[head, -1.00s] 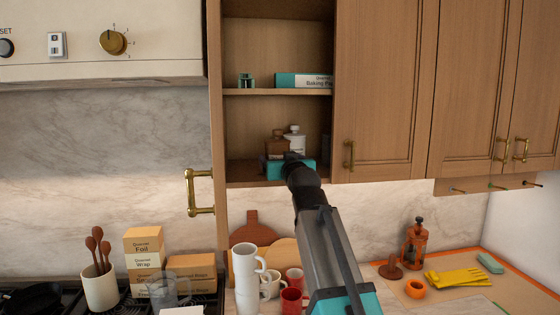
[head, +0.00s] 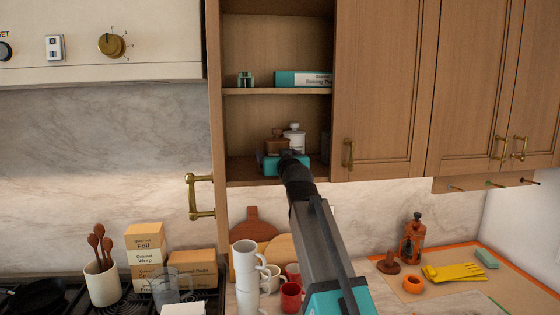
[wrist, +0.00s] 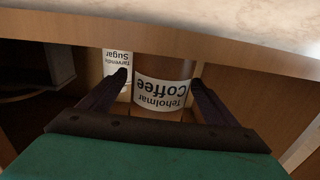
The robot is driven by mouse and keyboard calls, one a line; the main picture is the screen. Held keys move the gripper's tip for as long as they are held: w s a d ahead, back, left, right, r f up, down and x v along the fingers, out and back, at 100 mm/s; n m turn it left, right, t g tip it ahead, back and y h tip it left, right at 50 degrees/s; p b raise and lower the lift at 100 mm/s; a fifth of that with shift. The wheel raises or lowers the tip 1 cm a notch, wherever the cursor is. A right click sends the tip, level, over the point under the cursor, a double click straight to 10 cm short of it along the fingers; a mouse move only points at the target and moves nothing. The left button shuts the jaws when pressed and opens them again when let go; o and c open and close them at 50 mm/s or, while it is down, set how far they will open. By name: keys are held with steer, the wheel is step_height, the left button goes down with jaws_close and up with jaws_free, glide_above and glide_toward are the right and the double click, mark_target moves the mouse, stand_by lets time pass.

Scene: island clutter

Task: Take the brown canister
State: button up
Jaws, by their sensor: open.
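The brown canister (head: 275,146) stands on the lower shelf of the open cabinet, its lower part hidden behind my gripper (head: 286,161). In the wrist view the brown canister (wrist: 165,70) appears upside down, with a white "Coffee" label, between the two dark fingers of my gripper (wrist: 159,80). The fingers are open and spread to either side of it. The left finger's tip overlaps the white canister in the picture; I cannot tell if it touches.
A white "Sugar" canister (head: 295,140) stands close beside the brown one, also in the wrist view (wrist: 117,66). The upper shelf (head: 258,91) holds a small green jar (head: 246,79) and a baking box (head: 303,79). The cabinet's side walls leave limited room.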

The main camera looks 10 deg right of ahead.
mark_target(277, 145)
steer(key=c, duration=1.4)
steer(key=shift+r, duration=0.15)
steer(key=shift+r+b, duration=1.2)
steer(key=shift+r, duration=0.3)
steer(key=s+r+b, duration=0.1)
steer(key=s+b, duration=0.5)
steer(key=s, duration=1)
steer(key=shift+r, duration=0.4)
steer(key=shift+d, duration=0.15)
